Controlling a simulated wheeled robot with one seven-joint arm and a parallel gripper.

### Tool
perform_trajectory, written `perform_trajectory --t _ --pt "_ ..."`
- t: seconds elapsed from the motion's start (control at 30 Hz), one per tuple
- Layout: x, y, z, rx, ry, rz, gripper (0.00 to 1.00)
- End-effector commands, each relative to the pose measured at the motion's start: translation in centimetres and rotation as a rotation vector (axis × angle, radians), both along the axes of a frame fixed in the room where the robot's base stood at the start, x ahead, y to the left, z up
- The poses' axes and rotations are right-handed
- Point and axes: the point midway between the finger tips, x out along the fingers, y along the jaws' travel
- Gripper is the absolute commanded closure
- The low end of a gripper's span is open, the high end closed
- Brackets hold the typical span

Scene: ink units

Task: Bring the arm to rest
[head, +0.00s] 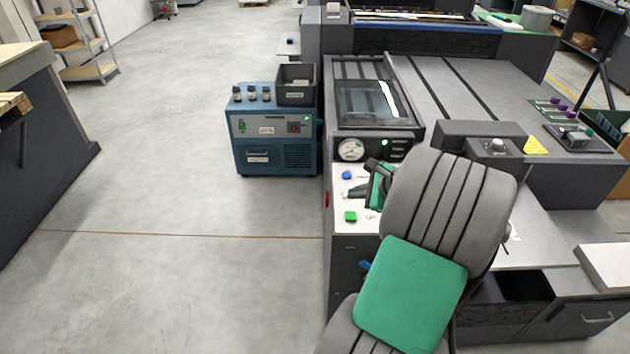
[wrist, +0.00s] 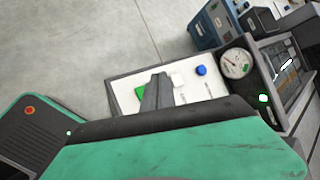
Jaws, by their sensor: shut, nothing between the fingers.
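My arm, grey with green covers, reaches up from the bottom of the head view. My gripper (head: 350,192) is in front of the white control panel (head: 338,222) of the dark machine, between a blue button (head: 347,175) and a green button (head: 350,216). In the wrist view my gripper (wrist: 157,92) shows as closed dark fingers over the panel, with nothing held. The blue button (wrist: 201,70) is beside it and the green button (wrist: 140,92) is partly behind it. I cannot tell whether the fingertips touch the panel. My arm hides part of the machine's front.
A round gauge (head: 351,150) sits above the panel. A blue unit (head: 275,135) with a dark bin (head: 296,88) on top stands left of the machine. A dark bench (head: 45,150) and a shelf rack (head: 85,50) are at the left. The floor between is clear.

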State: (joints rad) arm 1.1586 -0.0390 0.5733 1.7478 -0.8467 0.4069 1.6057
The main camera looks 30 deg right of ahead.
Motion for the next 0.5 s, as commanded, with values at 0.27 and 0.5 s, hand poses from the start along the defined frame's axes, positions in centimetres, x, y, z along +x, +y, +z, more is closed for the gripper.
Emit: perform_trajectory --t 0.27,0.5 --pt "2.5 11.2 2.5 -0.388 0.111 0.512 1.00" --pt "-3.1 26.5 5.5 -0.989 0.172 1.401 1.00"
